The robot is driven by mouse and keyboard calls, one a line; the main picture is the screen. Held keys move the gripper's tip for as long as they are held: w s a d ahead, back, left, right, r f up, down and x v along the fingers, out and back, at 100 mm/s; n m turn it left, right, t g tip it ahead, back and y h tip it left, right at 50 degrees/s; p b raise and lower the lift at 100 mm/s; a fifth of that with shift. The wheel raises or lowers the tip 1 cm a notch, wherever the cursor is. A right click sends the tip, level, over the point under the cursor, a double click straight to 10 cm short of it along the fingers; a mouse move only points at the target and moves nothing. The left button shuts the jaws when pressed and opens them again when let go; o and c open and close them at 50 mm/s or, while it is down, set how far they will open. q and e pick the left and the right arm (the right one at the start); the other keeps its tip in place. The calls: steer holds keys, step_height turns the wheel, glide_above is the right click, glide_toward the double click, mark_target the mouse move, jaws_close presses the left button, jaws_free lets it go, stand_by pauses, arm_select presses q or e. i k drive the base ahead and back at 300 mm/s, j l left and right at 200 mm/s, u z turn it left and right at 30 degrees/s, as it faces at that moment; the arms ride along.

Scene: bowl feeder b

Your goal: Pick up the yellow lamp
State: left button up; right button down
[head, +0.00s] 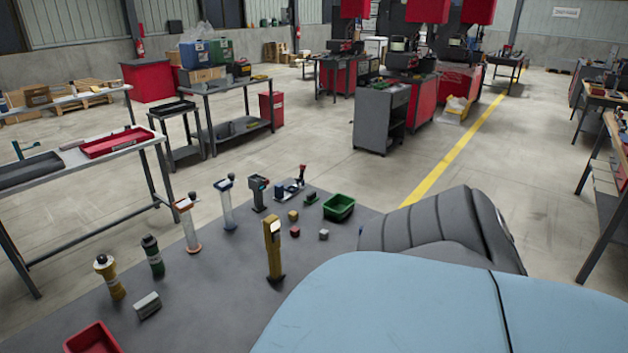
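A yellow upright thing (273,248) with a pale spot near its top and a dark foot stands near the middle of the grey table (205,290). It looks like the yellow lamp. A second yellow upright thing (109,277) with a dark band and a pale top stands at the left of the table, so the name could also fit it. Neither of my grippers is in view.
A dark green upright thing (153,256), a grey block (147,305), a red bin (92,338) and a green bin (339,207) are on the table. Small cubes lie near the green bin. My own pale blue and dark parts cover the lower right.

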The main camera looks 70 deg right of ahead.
mark_target(271, 225)
steer(key=z, duration=1.5)
